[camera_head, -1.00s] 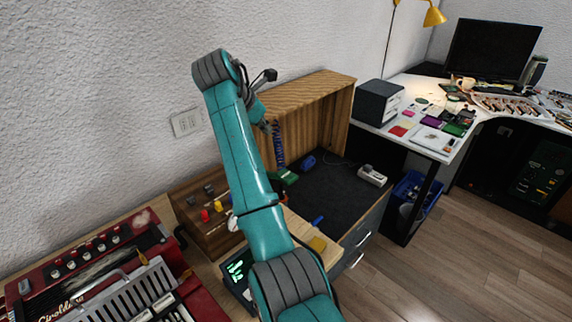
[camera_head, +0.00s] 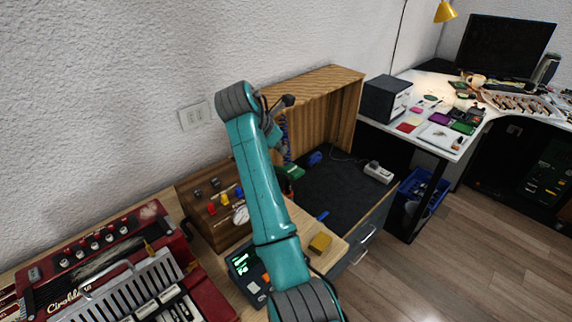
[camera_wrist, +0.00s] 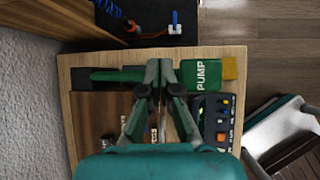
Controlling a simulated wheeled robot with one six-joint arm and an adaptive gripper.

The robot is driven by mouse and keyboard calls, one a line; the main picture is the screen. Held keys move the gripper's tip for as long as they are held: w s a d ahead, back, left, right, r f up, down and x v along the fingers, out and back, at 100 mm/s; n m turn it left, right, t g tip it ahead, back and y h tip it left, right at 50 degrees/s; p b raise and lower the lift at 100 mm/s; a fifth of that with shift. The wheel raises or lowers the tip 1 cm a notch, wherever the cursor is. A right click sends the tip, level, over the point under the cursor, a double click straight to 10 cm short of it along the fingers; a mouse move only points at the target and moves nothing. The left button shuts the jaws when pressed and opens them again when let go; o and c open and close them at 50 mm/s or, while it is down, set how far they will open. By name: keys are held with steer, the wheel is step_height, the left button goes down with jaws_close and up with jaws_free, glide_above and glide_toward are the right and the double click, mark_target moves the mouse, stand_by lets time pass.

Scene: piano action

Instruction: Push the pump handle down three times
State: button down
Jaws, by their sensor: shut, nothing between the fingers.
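The pump is a green block marked PUMP (camera_wrist: 203,75) on a wooden board (camera_wrist: 88,107) in the wrist view. A long green handle (camera_wrist: 116,76) reaches left from the middle toward the wall side. My gripper (camera_wrist: 159,66) is shut and empty, its fingertips over the line between the handle and the block. I cannot tell whether they touch the handle. In the head view my arm hides the gripper and the pump block. A green piece (camera_head: 293,172) shows beyond the arm, perhaps the handle's end.
A device with a lit screen (camera_head: 243,261) and a yellow block (camera_head: 320,242) are close to the pump. A wooden panel with knobs (camera_head: 212,207) stands by the wall. A red accordion (camera_head: 110,255) lies at left. A wooden cabinet (camera_head: 335,81) rises behind.

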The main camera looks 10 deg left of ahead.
steer(key=shift+s+d+f, duration=0.2)
steer(key=shift+f, duration=0.45)
steer(key=shift+f, duration=0.15)
stand_by(0.9)
steer(key=shift+s+d+f, duration=0.1)
steer(key=shift+d+f, duration=0.05)
steer(key=shift+f, duration=0.1)
